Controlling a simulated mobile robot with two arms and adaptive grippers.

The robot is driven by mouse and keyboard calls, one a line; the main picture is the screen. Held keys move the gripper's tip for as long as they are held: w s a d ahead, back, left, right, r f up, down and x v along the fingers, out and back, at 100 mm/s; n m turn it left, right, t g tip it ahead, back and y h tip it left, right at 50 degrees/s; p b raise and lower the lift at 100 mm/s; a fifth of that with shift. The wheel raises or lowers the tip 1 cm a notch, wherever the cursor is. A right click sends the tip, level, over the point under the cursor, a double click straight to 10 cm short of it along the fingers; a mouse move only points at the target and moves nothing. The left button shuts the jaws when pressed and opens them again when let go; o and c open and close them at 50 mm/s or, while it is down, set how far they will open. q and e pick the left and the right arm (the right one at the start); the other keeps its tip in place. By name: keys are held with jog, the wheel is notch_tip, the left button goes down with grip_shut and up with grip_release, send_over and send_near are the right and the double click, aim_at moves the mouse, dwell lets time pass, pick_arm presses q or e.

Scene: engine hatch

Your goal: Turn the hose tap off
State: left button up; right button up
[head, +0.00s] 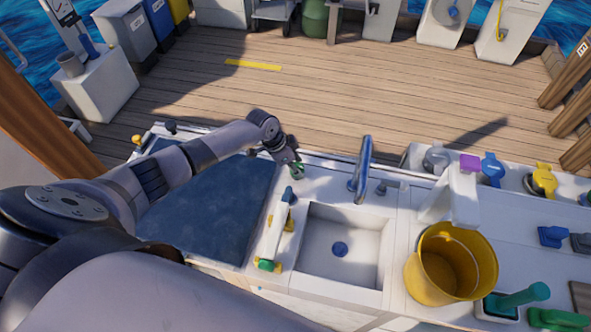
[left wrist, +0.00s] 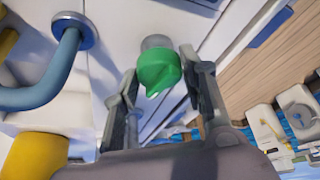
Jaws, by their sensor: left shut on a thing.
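The green tap knob (head: 297,172) stands on the back ledge of the white counter, left of the blue spout. In the left wrist view the green knob (left wrist: 158,70) shows between the two fingers, on a grey round base. My left gripper (head: 292,161) reaches down over it from the left and is shut on the knob. The fingers (left wrist: 163,95) lie on either side of it in the wrist view. The head view shows the knob partly covered by the gripper. My right gripper is not in view.
A sink (head: 325,266) lies in front, with a blue spout (head: 361,170) behind it. A white-handled tool (head: 277,232) lies left of the sink, beside a dark blue panel (head: 215,215). A yellow bucket (head: 425,285) stands to the right. The wooden deck (head: 350,95) behind is mostly clear.

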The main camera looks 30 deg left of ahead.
pick_arm(q)
jog(key=m+g+b, duration=0.1)
jog(key=m+b, duration=0.2)
jog(key=b, duration=0.1)
jog(key=m+g+h+b, duration=0.1)
jog(key=m+b, duration=0.3)
jog(key=m+g+b, duration=0.1)
jog(key=m+b, duration=0.3)
jog(key=shift+w+a+f+g, duration=0.1)
jog(key=shift+w+f+g, duration=0.05)
jog(key=shift+w+g, duration=0.25)
jog(key=m+g+b, duration=0.1)
jog(key=m+b, duration=0.1)
jog(key=shift+m, duration=0.4)
jog(key=shift+m+g+b, duration=0.3)
jog(key=shift+m+b, duration=0.3)
jog(key=shift+m, duration=0.1)
jog(key=shift+r, duration=0.2)
jog(key=o, duration=1.1)
jog(key=shift+o, duration=0.2)
jog(key=shift+r, duration=0.1)
jog(key=v, duration=1.1)
jog(key=shift+r, duration=0.4)
jog(key=shift+w, duration=0.1)
